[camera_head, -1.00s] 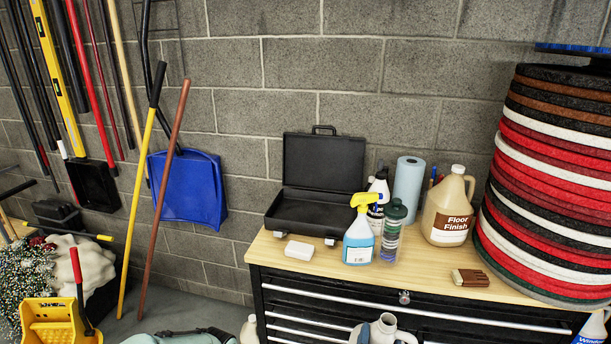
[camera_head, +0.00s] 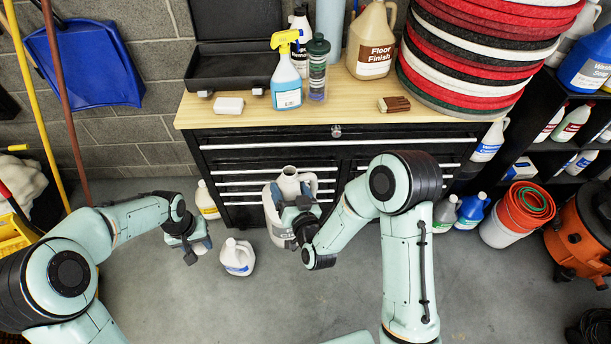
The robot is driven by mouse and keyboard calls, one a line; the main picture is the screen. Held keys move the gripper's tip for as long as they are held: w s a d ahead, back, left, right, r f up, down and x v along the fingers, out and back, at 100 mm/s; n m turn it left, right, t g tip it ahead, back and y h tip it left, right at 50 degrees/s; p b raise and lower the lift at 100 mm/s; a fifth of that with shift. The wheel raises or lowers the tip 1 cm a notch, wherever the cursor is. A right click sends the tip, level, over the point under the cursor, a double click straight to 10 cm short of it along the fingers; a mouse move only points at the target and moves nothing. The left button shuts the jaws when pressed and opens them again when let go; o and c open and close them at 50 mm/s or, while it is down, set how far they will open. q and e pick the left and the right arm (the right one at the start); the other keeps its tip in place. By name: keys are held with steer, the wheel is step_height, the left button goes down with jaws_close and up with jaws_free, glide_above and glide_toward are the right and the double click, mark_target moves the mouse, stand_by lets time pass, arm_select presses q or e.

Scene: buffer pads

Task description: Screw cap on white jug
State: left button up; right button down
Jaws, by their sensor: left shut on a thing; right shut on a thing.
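A large pale white jug (camera_head: 279,224) stands in front of the black drawer cabinet, its round mouth open and facing up, without a cap. My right gripper (camera_head: 301,218) is shut on the jug at its near right side and hides part of its body and label. I cannot tell whether the jug's base touches the floor. My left gripper (camera_head: 190,250) is to the left of the jug, lower in the picture and apart from it. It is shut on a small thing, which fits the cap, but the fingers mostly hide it.
A smaller capped white jug (camera_head: 237,258) stands on the floor between my grippers. Another bottle (camera_head: 207,200) stands by the cabinet (camera_head: 240,150). The wooden top holds a spray bottle (camera_head: 286,80) and a Floor Finish jug (camera_head: 372,45). Orange buckets (camera_head: 517,212) are at right.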

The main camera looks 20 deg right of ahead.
mark_target(265, 200)
steer(key=a+f+n+y, duration=0.1)
steer(key=a, duration=0.1)
steer(key=a+f+n+y, duration=0.1)
steer(key=a+f+y, duration=0.1)
steer(key=a+f+n+g+y, duration=0.1)
steer(key=a+y, duration=0.1)
steer(key=shift+w+f+n, duration=0.1)
steer(key=shift+f+n, duration=0.2)
steer(key=shift+f, duration=0.2)
arm_select(q)
steer(key=shift+w+d+r, duration=0.2)
steer(key=shift+w, duration=0.1)
arm_select(e)
steer(key=shift+r, duration=0.15)
arm_select(q)
steer(key=w+d+r+n, duration=0.2)
steer(key=w+d+r, duration=0.1)
steer(key=d+r, duration=0.5)
steer(key=w+d+r+n, duration=0.3)
steer(key=d+r, duration=0.5)
steer(key=d, duration=0.5)
steer(key=shift+w+r, duration=0.15)
steer(key=shift+w, duration=0.5)
